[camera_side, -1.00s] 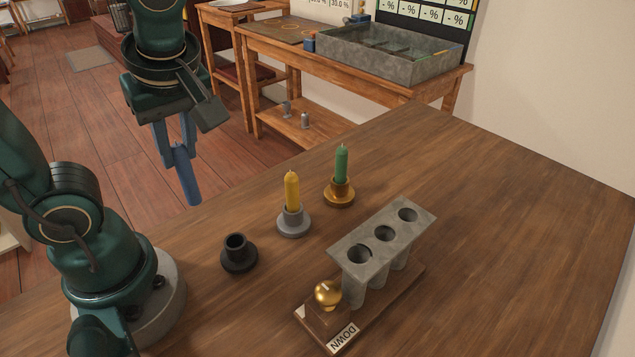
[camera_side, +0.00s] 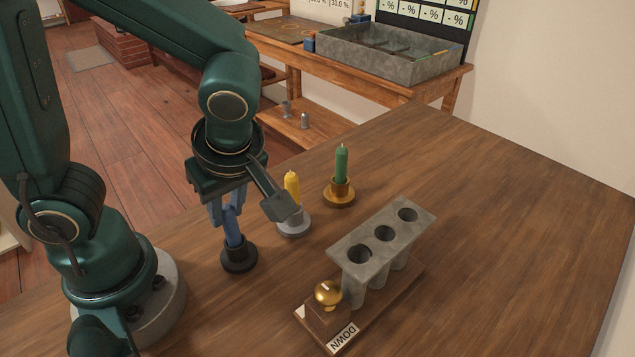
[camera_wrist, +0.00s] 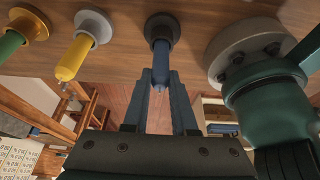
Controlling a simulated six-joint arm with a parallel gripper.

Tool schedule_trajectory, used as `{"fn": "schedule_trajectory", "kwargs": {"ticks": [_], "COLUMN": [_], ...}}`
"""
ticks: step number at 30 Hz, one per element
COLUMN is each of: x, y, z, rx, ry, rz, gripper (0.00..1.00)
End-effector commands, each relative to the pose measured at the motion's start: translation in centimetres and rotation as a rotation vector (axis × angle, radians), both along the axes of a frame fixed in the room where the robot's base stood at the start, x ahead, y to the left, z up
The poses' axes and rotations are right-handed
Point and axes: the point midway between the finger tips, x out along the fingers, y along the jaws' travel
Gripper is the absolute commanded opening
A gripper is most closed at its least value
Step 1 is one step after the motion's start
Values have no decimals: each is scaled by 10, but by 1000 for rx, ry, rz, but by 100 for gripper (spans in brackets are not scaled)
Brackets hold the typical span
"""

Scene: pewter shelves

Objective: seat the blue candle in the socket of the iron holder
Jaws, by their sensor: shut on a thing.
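The blue candle (camera_side: 233,234) is upright or nearly so, with its lower end at the mouth of the black iron holder (camera_side: 239,259). The candle's foot is hidden by the holder's rim, so how deep it sits cannot be told. My gripper (camera_side: 228,212) is shut on the candle's upper part, directly above the holder. In the wrist view the candle (camera_wrist: 160,62) lies between the fingertips of my gripper (camera_wrist: 161,80), in line with the holder (camera_wrist: 162,27).
A yellow candle (camera_side: 291,186) in a grey holder (camera_side: 294,225) stands close right of my gripper. A green candle (camera_side: 342,164) in a brass holder (camera_side: 340,196) is farther back. A grey three-hole mould (camera_side: 385,236) stands at right. The table's right side is clear.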

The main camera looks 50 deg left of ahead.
Motion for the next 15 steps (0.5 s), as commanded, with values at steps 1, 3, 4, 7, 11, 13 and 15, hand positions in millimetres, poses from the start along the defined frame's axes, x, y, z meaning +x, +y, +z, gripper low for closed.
{"fn": "schedule_trajectory", "kwargs": {"ticks": [1, 3, 4, 7, 11, 13, 15], "x": [0, 0, 0, 0, 0, 0, 0], "y": [0, 0, 0, 0, 0, 0, 0], "z": [0, 0, 0, -2, -3, -3, -3], "rx": [0, 0, 0, 1, 0, 0, 0], "ry": [-1, -1, -1, 1, 0, 0, 0], "rz": [0, 0, 0, -1, 0, 0, 0], "gripper": [0, 0, 0, 0, 55, 55, 55]}}
